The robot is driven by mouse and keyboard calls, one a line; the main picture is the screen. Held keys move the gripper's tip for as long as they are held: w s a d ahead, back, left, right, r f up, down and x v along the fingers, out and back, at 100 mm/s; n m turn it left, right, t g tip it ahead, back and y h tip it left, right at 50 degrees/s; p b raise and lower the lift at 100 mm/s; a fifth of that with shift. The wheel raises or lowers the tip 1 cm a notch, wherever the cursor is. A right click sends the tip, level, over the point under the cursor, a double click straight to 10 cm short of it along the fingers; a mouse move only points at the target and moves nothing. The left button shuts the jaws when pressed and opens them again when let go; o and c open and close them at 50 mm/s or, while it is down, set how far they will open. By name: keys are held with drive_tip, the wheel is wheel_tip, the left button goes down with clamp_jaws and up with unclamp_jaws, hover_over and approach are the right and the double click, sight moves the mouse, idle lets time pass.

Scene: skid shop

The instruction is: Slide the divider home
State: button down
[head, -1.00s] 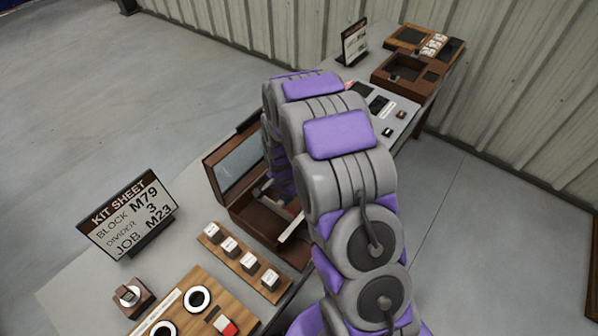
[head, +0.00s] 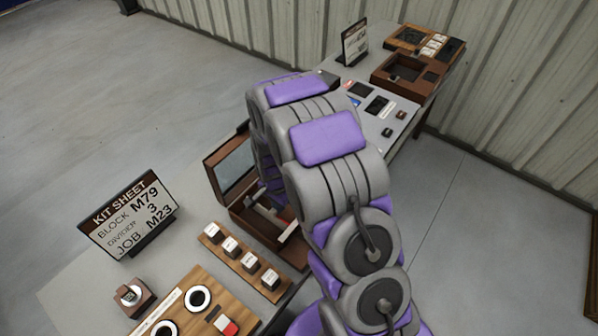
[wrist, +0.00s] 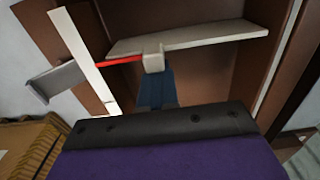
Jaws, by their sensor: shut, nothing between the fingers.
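A brown wooden box (head: 262,232) stands on the bench with its glazed lid (head: 235,168) raised. A pale divider (wrist: 195,38) crosses the box interior in the wrist view, with a small block-like tab (wrist: 153,57) on its near edge. A red strip (wrist: 118,61) shows just left of the tab. My gripper (wrist: 156,85) is shut and empty, its dark blue fingers pointing at the tab, close to or touching it; I cannot tell which. In the head view my arm hides the gripper and part of the box.
A kit sheet sign (head: 128,215) reads block M79, divider 3, job M23. A rack of several white-topped blocks (head: 243,260) lies in front of the box. A grey bracket-like piece (wrist: 55,80) projects beside a white strip (wrist: 86,52). Wooden trays (head: 410,75) stand at the far end.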

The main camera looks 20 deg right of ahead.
drive_tip(key=shift+s+a, duration=0.35)
drive_tip(key=shift+a, duration=0.25)
idle(0.5)
drive_tip(key=shift+w+d, duration=0.2)
drive_tip(key=shift+d, duration=0.15)
wheel_tip(320, 180, up, 8)
drive_tip(key=p, duration=0.3)
idle(0.6)
idle(0.4)
drive_tip(key=s+d+r+n, duration=0.2)
drive_tip(key=s+r+n, duration=0.4)
drive_tip(key=s+r, duration=0.9)
drive_tip(key=s+r+n+g, duration=0.1)
drive_tip(key=s+r+n, duration=0.1)
drive_tip(key=s, duration=0.6)
drive_tip(key=s+d+r+n, duration=0.1)
drive_tip(key=s+r+n, duration=0.2)
drive_tip(key=s, duration=0.5)
drive_tip(key=shift+d+r+g, duration=0.2)
drive_tip(key=shift+r+g, duration=0.2)
drive_tip(key=shift+r, duration=0.35)
